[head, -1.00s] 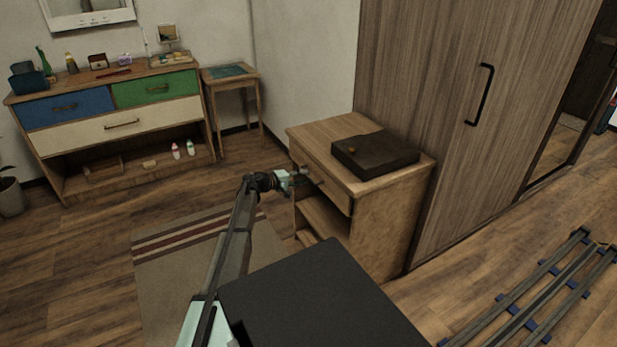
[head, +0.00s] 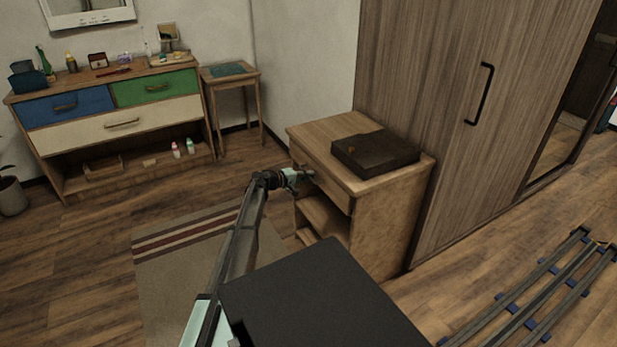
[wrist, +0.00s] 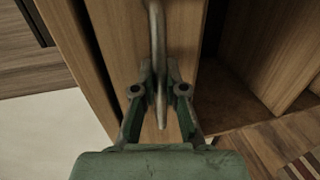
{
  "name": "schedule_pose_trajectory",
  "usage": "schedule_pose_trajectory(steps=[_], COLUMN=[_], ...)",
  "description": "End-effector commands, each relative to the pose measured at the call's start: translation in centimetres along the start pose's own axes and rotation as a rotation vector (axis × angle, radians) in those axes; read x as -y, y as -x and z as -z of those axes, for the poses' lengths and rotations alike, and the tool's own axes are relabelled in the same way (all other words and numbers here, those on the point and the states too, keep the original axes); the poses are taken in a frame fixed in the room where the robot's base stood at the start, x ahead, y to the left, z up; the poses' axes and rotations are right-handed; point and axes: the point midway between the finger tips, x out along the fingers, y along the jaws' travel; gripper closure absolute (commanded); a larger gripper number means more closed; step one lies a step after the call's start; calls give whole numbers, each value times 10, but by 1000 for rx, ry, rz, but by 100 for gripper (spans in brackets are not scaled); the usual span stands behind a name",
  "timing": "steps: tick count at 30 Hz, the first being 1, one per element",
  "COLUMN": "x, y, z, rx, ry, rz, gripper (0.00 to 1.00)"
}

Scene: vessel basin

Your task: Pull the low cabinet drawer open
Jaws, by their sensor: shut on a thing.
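The low wooden cabinet (head: 385,230) stands against the tall wardrobe. Its drawer (head: 333,190) sits under the top and looks closed, with its front about flush with the cabinet. My gripper (head: 306,175) is at the drawer front in the head view, hiding most of the handle. In the wrist view, the grey bar handle (wrist: 157,30) runs up the wooden drawer front (wrist: 118,50). My gripper (wrist: 159,82) has its two fingers on either side of the bar, shut on it.
A dark flat box (head: 375,153) lies on the cabinet top. An open shelf (head: 322,217) lies below the drawer. The wardrobe (head: 450,110) blocks the right side. A striped rug (head: 185,265) and clear floor lie in front. A small table (head: 232,80) stands behind.

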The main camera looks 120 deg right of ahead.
Motion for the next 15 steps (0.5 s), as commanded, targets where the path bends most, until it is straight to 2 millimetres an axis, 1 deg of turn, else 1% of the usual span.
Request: schedule_pose_trajectory(steps=[5, 8, 11, 15], x=[3, 6, 11, 18], y=[8, 20, 37, 69], z=[-1, -1, -1, -2], rx=[-1, -1, -2, -3], ry=[0, 0, 1, 1], rz=[0, 0, 0, 1], gripper=[100, 100, 100, 100])
